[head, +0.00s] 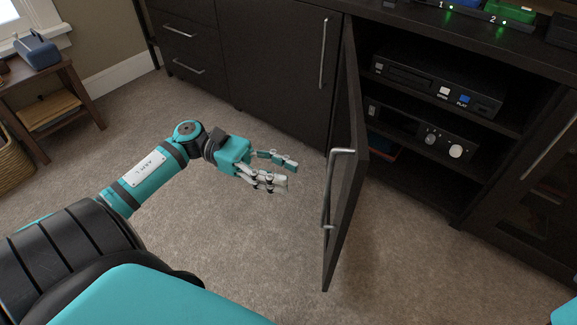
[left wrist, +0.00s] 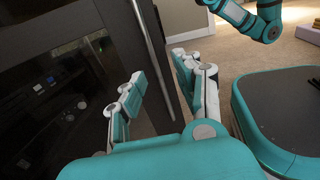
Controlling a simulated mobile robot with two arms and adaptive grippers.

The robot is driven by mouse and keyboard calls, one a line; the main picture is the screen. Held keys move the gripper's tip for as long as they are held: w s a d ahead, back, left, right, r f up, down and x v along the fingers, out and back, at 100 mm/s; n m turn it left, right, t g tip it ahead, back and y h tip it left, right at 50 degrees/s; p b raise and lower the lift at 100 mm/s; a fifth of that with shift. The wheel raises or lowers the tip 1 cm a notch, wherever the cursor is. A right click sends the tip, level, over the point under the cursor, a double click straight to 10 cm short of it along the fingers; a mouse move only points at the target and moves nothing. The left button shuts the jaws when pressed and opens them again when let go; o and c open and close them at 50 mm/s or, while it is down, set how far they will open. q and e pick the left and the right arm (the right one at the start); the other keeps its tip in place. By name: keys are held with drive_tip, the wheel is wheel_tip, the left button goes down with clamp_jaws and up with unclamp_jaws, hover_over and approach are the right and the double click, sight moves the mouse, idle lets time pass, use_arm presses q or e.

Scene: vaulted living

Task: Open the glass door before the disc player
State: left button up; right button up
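The glass door (head: 347,165) stands swung out from the cabinet, its free edge towards me and its metal handle (head: 329,190) on the left-hand face. The disc player (head: 437,84) is on the upper shelf of the open compartment, with lit buttons on its front. My left gripper (head: 284,172) is to the left of the door, fingers spread, apart from the handle and empty. In the left wrist view its fingers (left wrist: 159,68) are parted before the glass door (left wrist: 75,80) and handle (left wrist: 152,45). My right gripper is not in view.
Closed dark drawers (head: 185,50) and a closed cupboard door (head: 280,65) are at left. Another glass-fronted door (head: 535,190) is at right. Carpet (head: 255,245) is clear before the cabinet.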

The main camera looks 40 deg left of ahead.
use_arm(q)
drive_tip(key=s+a, duration=0.1)
drive_tip(key=a, duration=0.8)
drive_tip(key=shift+s+a, duration=0.3)
drive_tip(key=shift+s, duration=0.1)
